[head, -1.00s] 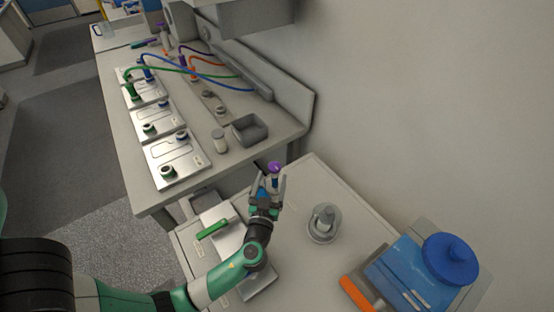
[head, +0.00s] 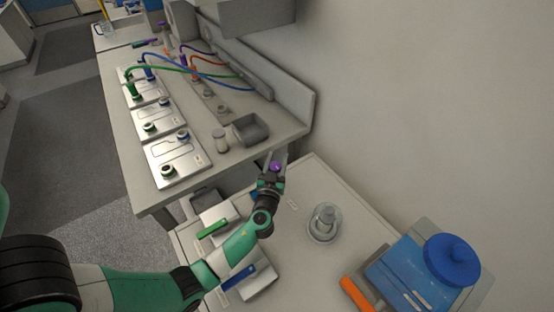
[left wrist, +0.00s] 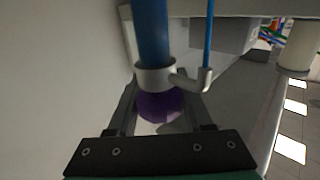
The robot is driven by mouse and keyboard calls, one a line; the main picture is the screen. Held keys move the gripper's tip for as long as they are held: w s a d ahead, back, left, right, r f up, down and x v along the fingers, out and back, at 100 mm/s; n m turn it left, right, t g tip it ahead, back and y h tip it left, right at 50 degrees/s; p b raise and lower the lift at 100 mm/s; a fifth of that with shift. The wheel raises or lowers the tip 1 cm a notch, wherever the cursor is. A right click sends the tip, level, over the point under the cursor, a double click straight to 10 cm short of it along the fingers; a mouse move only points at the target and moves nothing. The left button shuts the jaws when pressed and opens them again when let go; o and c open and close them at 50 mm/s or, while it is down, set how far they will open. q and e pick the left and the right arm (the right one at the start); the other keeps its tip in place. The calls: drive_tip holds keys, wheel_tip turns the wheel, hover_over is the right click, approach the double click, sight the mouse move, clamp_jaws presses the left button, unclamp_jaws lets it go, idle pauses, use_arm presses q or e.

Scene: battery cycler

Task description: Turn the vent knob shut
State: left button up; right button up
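A purple rounded knob (head: 275,166) stands at the far corner of the white cabinet top, by the gap to the workbench. It also shows in the left wrist view (left wrist: 160,106), partly covered by a grey collar on a blue pipe. My left gripper (head: 274,163) reaches it with one finger on each side. The fingers are open around the knob; a small gap seems to show beside it, and contact cannot be made out. My right gripper is in neither view.
A grey cylindrical fitting (head: 324,222) stands on the cabinet top (head: 350,195). A blue container with a round lid (head: 450,258) is at the lower right. The workbench behind holds metal plates (head: 172,160), cables and a grey bin (head: 250,130).

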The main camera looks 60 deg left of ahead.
use_arm(q)
clamp_jaws()
